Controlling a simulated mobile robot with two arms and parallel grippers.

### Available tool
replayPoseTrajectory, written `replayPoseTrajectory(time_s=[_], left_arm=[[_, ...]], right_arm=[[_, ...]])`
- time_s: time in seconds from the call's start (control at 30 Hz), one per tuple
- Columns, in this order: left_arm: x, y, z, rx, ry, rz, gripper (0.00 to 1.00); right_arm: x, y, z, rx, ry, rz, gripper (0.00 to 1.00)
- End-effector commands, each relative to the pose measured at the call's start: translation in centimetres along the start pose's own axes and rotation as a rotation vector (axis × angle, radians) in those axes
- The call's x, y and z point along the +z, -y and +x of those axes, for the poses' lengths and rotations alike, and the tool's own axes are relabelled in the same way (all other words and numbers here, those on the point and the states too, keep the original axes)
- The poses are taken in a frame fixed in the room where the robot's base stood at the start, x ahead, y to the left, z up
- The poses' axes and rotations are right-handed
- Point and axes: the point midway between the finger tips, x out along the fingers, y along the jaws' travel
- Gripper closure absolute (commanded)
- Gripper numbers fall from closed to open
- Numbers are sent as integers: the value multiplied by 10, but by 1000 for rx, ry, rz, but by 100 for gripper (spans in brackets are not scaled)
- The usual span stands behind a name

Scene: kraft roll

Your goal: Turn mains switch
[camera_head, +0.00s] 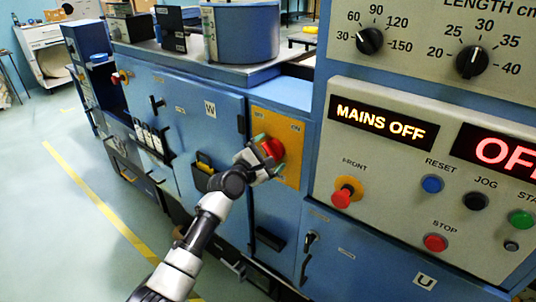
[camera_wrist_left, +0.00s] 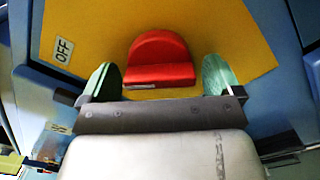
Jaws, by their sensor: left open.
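The red mains switch knob (camera_head: 272,149) sits on a yellow plate (camera_head: 291,172) on the blue cabinet, left of the control panel in the head view. In the left wrist view the red knob (camera_wrist_left: 160,60) shows between two green fingertips, with the yellow plate (camera_wrist_left: 95,25) behind it and an OFF label (camera_wrist_left: 63,49) on the left. My left gripper (camera_head: 260,152) is at the knob; in the wrist view the gripper (camera_wrist_left: 161,80) is open, with a gap on each side of the knob. A display (camera_head: 382,128) reads MAINS OFF. My right gripper is not in view.
The control panel (camera_head: 420,250) with a red front button (camera_head: 341,198), reset, jog and stop buttons stands to the right of the arm. A blue cabinet door (camera_head: 200,120) is to the left. Open floor (camera_head: 75,230) with a yellow line lies at the left.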

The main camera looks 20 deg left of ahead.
Motion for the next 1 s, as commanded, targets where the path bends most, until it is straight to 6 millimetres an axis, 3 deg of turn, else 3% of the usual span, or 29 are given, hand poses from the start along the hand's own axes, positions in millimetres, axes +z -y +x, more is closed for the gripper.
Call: replayPoseTrajectory(time_s=[0.1,0.4,0.73,1.0], left_arm=[[0,0,0,0,0,0,9],[0,0,0,0,0,0,55],[0,0,0,-1,0,47,56],[0,0,0,-1,0,220,56]], right_arm=[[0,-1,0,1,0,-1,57],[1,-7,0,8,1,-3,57],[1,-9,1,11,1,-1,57],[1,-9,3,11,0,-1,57]])
